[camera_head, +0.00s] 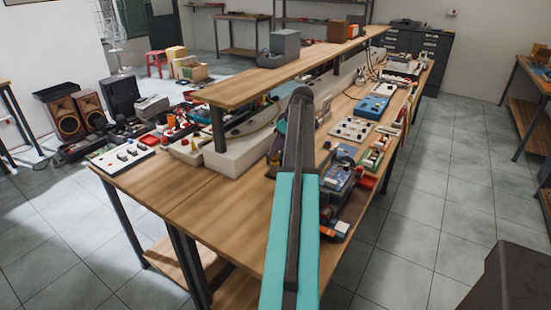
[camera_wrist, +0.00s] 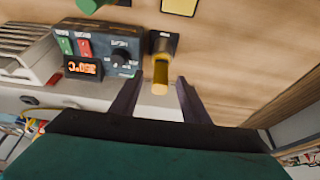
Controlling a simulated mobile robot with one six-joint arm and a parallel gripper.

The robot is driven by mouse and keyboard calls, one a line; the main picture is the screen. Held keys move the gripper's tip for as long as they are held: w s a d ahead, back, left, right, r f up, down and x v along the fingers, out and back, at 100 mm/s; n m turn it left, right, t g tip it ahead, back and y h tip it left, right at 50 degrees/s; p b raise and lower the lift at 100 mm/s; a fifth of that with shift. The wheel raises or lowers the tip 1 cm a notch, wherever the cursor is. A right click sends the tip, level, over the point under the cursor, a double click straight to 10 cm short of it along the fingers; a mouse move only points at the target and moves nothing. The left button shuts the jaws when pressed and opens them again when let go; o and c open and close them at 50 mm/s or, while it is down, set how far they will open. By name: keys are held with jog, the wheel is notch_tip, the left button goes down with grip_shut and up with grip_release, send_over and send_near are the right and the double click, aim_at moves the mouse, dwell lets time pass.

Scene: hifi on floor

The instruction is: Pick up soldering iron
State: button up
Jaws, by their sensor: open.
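A yellow cylindrical piece that looks like the handle of the soldering iron (camera_wrist: 160,76) shows in the wrist view, with its end toward the camera. Its far end sits in a black holder (camera_wrist: 161,42). My gripper (camera_wrist: 157,82) is open, with one dark finger on each side of the yellow piece. I cannot tell whether either finger touches it. A dark station (camera_wrist: 100,50) with a lit orange display, a knob and green and red switches is just left of the holder. In the head view my arm covers this part of the bench and I cannot make out the iron.
The wooden workbench (camera_head: 150,195) is crowded with devices. A raised wooden shelf (camera_head: 245,92) runs along it, with a grey box (camera_head: 285,47) on top. A blue device (camera_head: 371,107) and a white panel (camera_head: 352,129) lie right of my arm. Floor on the right is partly clear.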

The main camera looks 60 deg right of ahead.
aim_at(275, 160)
jog(key=shift+p+x, duration=0.6)
jog(key=shift+x, duration=1.6)
jog(key=c, duration=1)
